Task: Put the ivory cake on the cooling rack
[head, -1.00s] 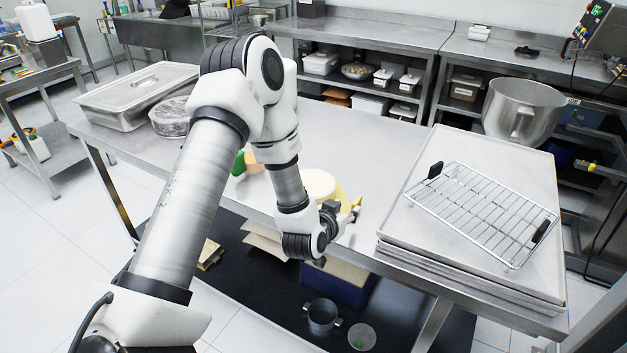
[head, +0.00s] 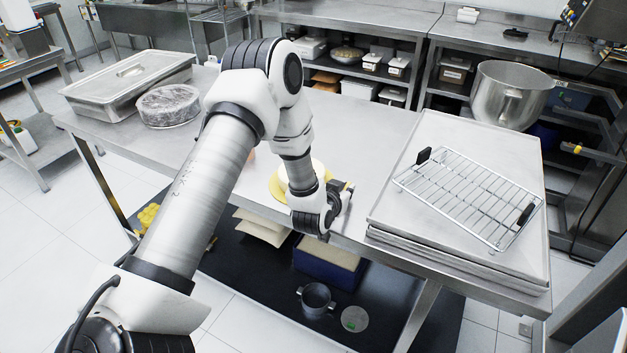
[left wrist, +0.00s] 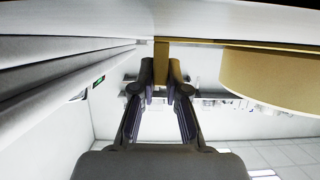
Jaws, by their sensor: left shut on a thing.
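The ivory cake (head: 319,170) sits on a round golden board (head: 277,190) at the front edge of the steel table, partly hidden behind my left arm. My left gripper (head: 345,190) is right of the cake. In the left wrist view its fingers (left wrist: 161,85) are shut on an upright tan tab (left wrist: 161,55), which joins a thin golden strip leading to the cake (left wrist: 275,82). I cannot tell whether the board touches the table. The wire cooling rack (head: 467,200) with black handles lies to the right, empty. My right gripper is not in view.
The rack lies on stacked metal trays (head: 400,222) at the table's right. A lidded steel pan (head: 125,85) and a wrapped round item (head: 168,105) stand at the left. A mixing bowl (head: 510,95) is behind the trays. The tabletop behind my gripper is clear.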

